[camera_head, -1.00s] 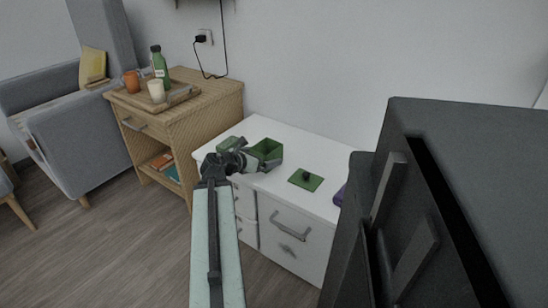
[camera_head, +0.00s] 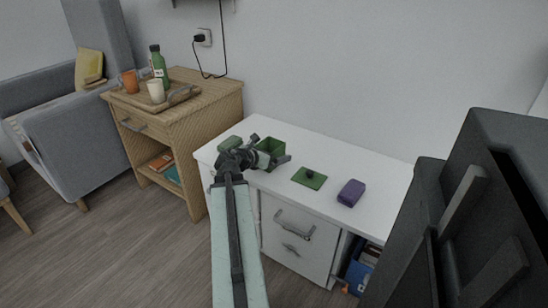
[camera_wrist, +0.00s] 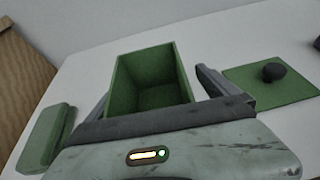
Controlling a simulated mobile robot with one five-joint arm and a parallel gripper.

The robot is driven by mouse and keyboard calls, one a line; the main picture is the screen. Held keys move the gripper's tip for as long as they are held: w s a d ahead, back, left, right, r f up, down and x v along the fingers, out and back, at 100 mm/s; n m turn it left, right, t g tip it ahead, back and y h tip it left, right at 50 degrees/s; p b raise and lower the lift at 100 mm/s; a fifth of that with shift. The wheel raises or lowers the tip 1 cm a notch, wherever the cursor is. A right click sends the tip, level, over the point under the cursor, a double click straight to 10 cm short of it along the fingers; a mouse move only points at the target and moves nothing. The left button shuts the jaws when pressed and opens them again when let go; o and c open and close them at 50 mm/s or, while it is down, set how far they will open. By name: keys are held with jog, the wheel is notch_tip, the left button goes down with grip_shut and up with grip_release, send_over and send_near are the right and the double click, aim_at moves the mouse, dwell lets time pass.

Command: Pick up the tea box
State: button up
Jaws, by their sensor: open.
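A green open-topped box (camera_head: 271,147), which I take to be the tea box, stands on the white desk (camera_head: 330,150). Its empty inside shows in the wrist view (camera_wrist: 150,75). My gripper (camera_head: 268,152) is open at the box, with my arm partly covering it in the head view. In the wrist view the box stands between the two spread fingers of my gripper (camera_wrist: 158,92); I cannot tell whether they touch it. A flat green lid (camera_head: 309,178) with a dark knob lies to the right of the box.
A green block (camera_head: 229,143) lies left of the box, and a purple block (camera_head: 351,193) lies right of the lid. A large black object (camera_head: 465,215) blocks the right side. A wicker cabinet (camera_head: 190,125) with a tray stands left of the desk.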

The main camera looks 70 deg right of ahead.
jog(key=shift+w+d+f, duration=0.25)
jog(key=shift+d, duration=0.1)
jog(key=shift+w, duration=0.1)
jog(key=c, duration=1.7)
jog(key=shift+o, duration=0.2)
notch_tip(320, 180, up, 10)
jog(key=p, duration=1)
jog(key=shift+r, duration=0.2)
